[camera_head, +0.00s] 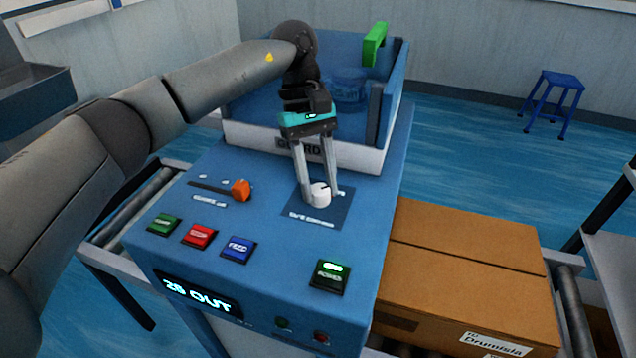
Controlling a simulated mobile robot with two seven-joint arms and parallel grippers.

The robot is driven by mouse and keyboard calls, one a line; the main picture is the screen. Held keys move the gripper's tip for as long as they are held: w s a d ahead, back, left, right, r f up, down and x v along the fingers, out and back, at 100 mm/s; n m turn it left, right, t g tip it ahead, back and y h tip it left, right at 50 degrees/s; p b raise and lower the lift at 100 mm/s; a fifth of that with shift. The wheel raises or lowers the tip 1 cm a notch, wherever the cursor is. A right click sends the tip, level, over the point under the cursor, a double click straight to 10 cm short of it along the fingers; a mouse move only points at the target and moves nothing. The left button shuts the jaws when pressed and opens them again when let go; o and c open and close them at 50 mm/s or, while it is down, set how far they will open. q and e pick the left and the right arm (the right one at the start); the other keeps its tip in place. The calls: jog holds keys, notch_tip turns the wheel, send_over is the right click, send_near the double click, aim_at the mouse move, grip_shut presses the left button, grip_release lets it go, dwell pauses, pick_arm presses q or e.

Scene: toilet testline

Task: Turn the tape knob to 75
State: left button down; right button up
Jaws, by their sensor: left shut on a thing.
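The tape knob (320,194) is a small white knob on a dark blue square plate (308,219) on top of the blue console (262,260). Small lettering on the plate is too blurred to read surely. My left gripper (321,193) points down at the knob, with one finger on each side of it, and is shut on it. The front display (197,294) reads "20 OUT". My right gripper does not show.
An orange slider knob (240,190) and green (164,224), red (199,235), blue (238,249) and lit green power (329,275) buttons are near the knob. A guard box (262,136) stands behind. A cardboard box (462,270) sits on the conveyor at right.

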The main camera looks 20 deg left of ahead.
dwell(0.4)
pick_arm(q)
jog(key=shift+c, duration=2.2)
grip_release()
jog(key=p+v, duration=0.3)
jog(key=v, duration=1.2)
jog(key=shift+w, duration=0.15)
jog(key=shift+r, duration=0.1)
